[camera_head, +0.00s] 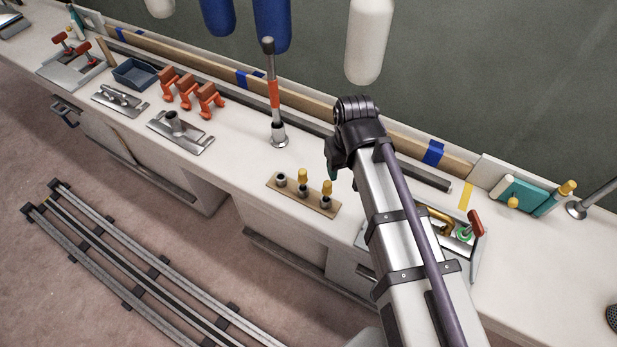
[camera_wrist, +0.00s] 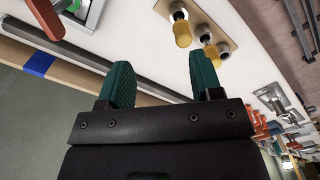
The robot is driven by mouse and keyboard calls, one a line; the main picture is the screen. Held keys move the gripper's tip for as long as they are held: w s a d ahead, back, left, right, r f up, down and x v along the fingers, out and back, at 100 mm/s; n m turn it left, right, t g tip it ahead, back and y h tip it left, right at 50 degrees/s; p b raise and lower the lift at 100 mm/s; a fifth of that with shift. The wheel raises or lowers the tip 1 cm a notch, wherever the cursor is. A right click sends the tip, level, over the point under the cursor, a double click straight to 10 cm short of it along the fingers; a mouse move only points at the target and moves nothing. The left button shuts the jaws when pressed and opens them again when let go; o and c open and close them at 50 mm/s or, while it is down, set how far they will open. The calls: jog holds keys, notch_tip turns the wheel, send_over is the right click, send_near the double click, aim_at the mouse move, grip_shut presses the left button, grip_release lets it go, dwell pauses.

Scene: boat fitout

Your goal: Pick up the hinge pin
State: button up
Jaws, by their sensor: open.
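A tan wooden block (camera_head: 322,208) on the bench holds a row of three metal sockets. Two yellow-topped pins, (camera_head: 303,177) and (camera_head: 327,188), stand upright in two of them; the left socket (camera_head: 281,180) looks empty. I take these for hinge pins but cannot tell which is meant. In the wrist view the pins, (camera_wrist: 183,34) and (camera_wrist: 212,51), show beyond my fingertips. My gripper (camera_wrist: 160,80) is open and empty, its teal fingers apart, above the bench and clear of the pins. In the head view the wrist mostly hides it.
An upright lever with a red band (camera_head: 274,95) stands left of the block. Orange clamps (camera_head: 189,92) and metal plates (camera_head: 181,131) lie farther left. A tray with a red-handled tool (camera_head: 473,224) sits right, partly behind my arm. White and blue fenders (camera_head: 369,40) hang above.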

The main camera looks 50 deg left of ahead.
aim_at(303, 171)
jog(key=s+a+n, duration=0.1)
jog(key=s+a, duration=0.1)
jog(key=a, duration=0.1)
jog(key=s+a+n, duration=0.1)
jog(key=s+a, duration=0.1)
jog(key=a, duration=0.1)
jog(key=s+a+n, duration=0.1)
jog(key=s+a, duration=0.1)
jog(key=a, duration=0.2)
jog(key=shift+w+a+n, duration=0.1)
jog(key=shift+w+n, duration=0.2)
jog(key=shift+n, duration=0.1)
jog(key=shift+w, duration=0.1)
notch_tip(303, 171, down, 6)
jog(key=b, duration=0.6)
jog(key=shift+r, duration=0.1)
jog(key=f+b, duration=0.5)
jog(key=shift+w+f, duration=0.2)
jog(key=shift+r, duration=0.25)
jog(key=c, duration=1)
